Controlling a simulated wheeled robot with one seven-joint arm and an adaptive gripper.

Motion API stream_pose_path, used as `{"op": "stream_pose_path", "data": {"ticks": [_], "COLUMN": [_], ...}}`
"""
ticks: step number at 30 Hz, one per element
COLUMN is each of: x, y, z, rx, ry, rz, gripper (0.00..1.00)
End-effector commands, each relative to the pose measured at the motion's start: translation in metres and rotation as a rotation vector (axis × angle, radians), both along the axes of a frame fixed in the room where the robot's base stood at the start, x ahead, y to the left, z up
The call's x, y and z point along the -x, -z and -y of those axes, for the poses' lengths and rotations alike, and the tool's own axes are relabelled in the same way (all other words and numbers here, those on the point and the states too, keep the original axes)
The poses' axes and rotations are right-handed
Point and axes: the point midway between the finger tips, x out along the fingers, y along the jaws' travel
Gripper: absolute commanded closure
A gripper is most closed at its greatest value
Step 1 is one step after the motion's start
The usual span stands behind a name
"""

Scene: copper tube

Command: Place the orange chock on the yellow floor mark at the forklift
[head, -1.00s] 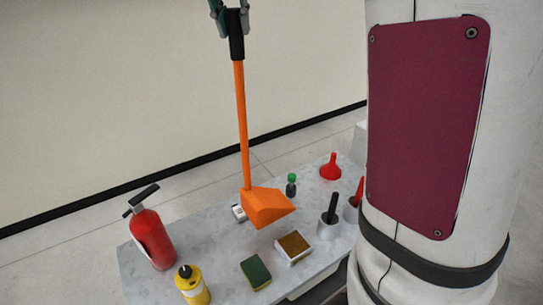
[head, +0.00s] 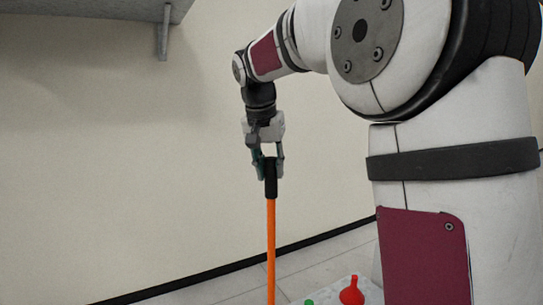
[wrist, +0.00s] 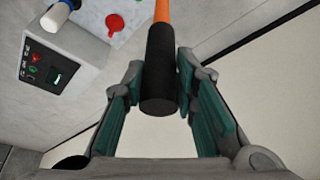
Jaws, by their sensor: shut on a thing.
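The orange chock has a long orange pole (head: 271,240) topped by a black grip (head: 270,178). My gripper (head: 268,170) is shut on the black grip, and the pole hangs down close to upright. The chock's wedge end is below the head view's lower edge and hidden now. In the wrist view the black grip (wrist: 160,75) and a short piece of orange pole (wrist: 176,12) show between my gripper's fingers (wrist: 160,85). The yellow floor mark and the forklift are not in view.
A red funnel (head: 351,291) and a green cap (head: 309,301) are on the grey table at the bottom. The wrist view shows a grey control box (wrist: 62,62) with buttons at left. A grey overhead structure (head: 95,10) is at upper left. A pale wall stands behind.

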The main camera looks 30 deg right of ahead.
Motion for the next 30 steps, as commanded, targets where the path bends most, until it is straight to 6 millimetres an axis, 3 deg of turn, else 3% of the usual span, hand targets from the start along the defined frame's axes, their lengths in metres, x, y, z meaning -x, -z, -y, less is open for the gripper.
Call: {"op": "stream_pose_path", "data": {"ticks": [5,15,29,30], "x": [0.0,0.0,-0.001,0.0], "y": [0.005,0.039,0.045,0.049], "z": [0.001,0.001,0.001,0.0], "rx": [0.004,0.005,0.004,0.001], "ry": [-0.001,-0.001,-0.001,0.0], "rz": [0.006,0.008,0.007,-0.001], "gripper": [1.0,1.0,1.0,0.69]}}
